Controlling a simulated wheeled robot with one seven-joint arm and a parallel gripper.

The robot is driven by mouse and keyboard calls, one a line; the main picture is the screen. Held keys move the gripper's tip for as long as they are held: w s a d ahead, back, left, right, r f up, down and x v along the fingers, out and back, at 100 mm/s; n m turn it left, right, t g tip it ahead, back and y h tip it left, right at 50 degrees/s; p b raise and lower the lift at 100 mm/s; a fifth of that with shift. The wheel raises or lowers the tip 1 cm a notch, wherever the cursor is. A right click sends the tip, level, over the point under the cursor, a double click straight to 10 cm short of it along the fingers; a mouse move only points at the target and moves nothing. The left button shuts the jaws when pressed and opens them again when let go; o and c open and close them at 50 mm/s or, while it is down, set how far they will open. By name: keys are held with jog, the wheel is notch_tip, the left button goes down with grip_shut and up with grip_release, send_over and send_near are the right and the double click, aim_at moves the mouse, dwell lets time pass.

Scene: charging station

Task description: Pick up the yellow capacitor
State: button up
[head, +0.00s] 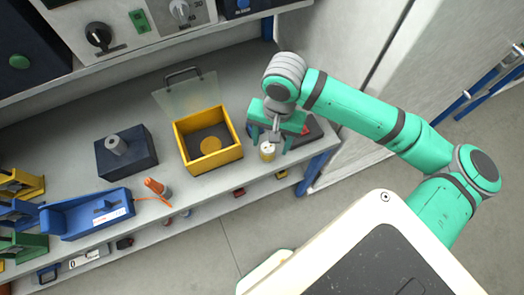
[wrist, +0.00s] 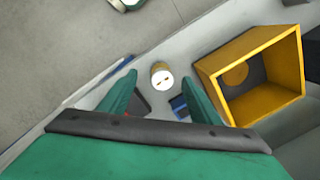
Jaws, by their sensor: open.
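The yellow capacitor (head: 267,151) is a small upright cylinder with a pale top, standing on the grey bench near its front edge. In the wrist view the yellow capacitor (wrist: 162,76) shows between and just beyond the fingertips. My gripper (head: 272,140) is above and beside it, with its fingers spread. In the wrist view my gripper (wrist: 160,85) has two green fingers apart with nothing held between them. I cannot tell how far the fingertips are above the bench.
An open yellow box (head: 210,165) stands left of the capacitor; it also shows in the wrist view (wrist: 265,112). A dark block with a grey knob (head: 126,155) and a blue tray (head: 90,215) are farther left. A dark and red item (head: 305,135) lies right of my gripper.

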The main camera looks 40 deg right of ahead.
aim_at(268, 147)
jog(key=shift+w+d+r+m+h, duration=0.15)
jog(key=shift+w+r+m+h, duration=0.25)
jog(key=shift+w+r, duration=0.45)
jog(key=shift+w+d+f, duration=0.1)
jog(key=shift+f, duration=5)
jog(key=shift+c, duration=0.5)
jog(key=c, duration=1.1)
